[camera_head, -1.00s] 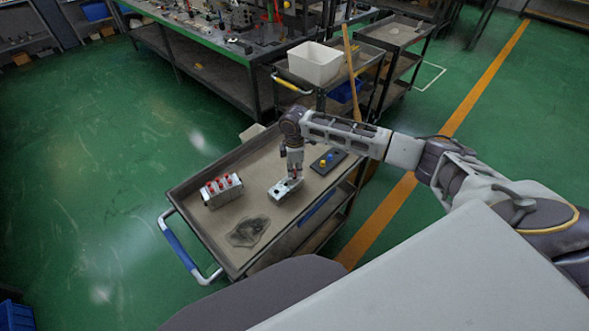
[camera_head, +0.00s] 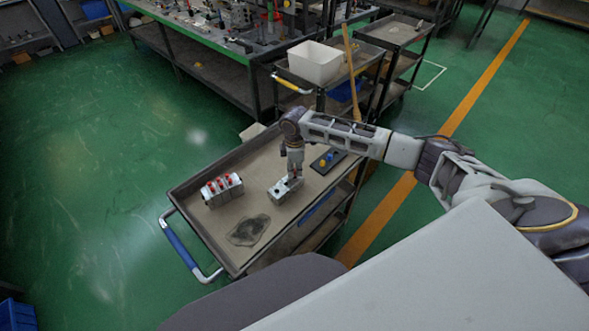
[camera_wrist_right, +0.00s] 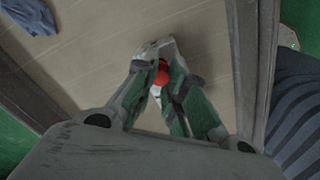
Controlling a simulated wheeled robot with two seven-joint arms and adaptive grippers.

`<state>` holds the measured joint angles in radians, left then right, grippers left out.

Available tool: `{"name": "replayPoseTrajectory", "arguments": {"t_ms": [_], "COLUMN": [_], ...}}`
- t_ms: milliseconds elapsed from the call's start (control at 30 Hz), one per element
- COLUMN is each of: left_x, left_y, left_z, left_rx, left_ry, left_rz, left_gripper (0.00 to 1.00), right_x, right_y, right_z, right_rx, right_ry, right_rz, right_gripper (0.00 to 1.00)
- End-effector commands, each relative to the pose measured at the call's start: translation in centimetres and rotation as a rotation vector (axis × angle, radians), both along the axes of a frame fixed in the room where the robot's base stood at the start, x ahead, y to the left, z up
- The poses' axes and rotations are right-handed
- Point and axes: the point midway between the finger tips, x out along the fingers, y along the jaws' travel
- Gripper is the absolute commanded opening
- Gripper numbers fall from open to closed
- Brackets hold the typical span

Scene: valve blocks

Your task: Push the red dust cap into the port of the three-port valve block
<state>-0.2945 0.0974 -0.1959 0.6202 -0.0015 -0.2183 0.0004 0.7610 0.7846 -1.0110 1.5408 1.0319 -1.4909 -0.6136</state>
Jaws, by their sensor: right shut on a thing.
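A small silver-grey valve block (camera_head: 279,191) with dark port openings lies on the cart top. It also shows in the right wrist view, partly hidden (camera_wrist_right: 152,50). My right gripper (camera_head: 294,174) points down at the far right end of this block. In the right wrist view, its fingers (camera_wrist_right: 160,84) are shut on the red dust cap (camera_wrist_right: 161,77), with the block just beyond it. I cannot tell whether the cap touches the port. The cap is too small to make out in the head view. My left gripper is not in view.
Another silver block (camera_head: 222,190) with several red caps stands to the left on the cart (camera_head: 205,167). Raised rims edge the cart.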

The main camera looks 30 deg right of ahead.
Motion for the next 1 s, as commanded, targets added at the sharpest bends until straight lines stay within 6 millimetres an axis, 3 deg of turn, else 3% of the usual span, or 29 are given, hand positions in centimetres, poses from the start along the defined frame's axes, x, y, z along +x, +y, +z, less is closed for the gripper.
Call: {"name": "replayPoseTrajectory", "arguments": {"t_ms": [1000], "left_x": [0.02], "left_y": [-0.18], "left_z": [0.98], "left_rx": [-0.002], "left_ry": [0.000], "left_rz": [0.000], "left_gripper": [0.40], "right_x": [-0.03], "right_y": [0.05], "right_z": [0.03], "right_rx": [0.000], "right_ry": [0.001], "right_rz": [0.000], "right_gripper": [0.06]}}
